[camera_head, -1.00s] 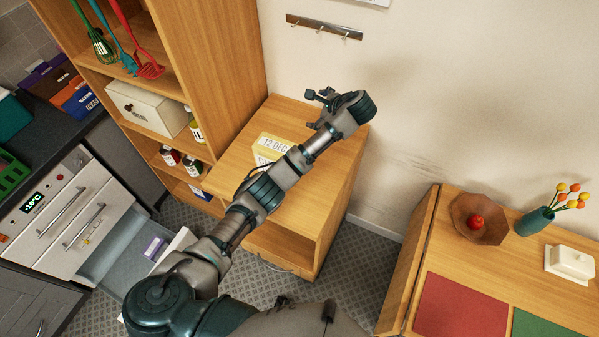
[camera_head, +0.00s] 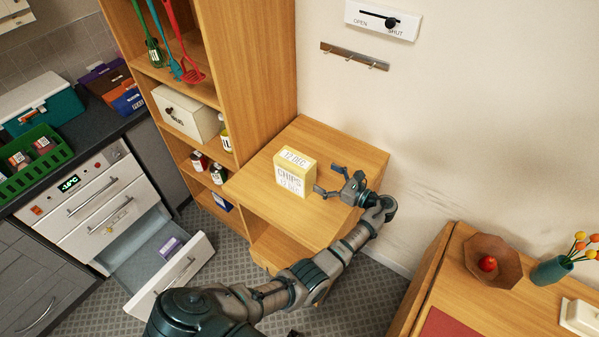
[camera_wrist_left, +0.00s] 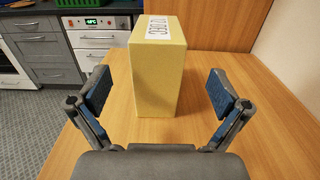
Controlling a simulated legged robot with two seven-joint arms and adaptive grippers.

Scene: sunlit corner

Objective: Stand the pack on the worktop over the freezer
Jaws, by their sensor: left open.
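A yellow pack (camera_head: 290,178) marked CHIPS and 12 DEC stands upright on a wooden cabinet top (camera_head: 335,140). My left gripper (camera_head: 328,180) is open at the right side of the pack. In the left wrist view the pack (camera_wrist_left: 160,75) stands just ahead between the spread fingers, which appear not to touch it. The freezer (camera_head: 95,205), with a lit temperature display, is at the left, and its lowest drawer (camera_head: 180,275) is pulled out. A small purple pack (camera_head: 170,247) lies in that drawer. The dark worktop (camera_head: 88,143) is over the freezer. My right gripper is not in view.
A green crate (camera_head: 60,157) with several items, a teal box (camera_head: 50,116) and coloured boxes (camera_head: 127,100) occupy the worktop, with a bare strip between. A tall shelf (camera_head: 255,90) rises between cabinet and worktop. The open drawer juts over the floor.

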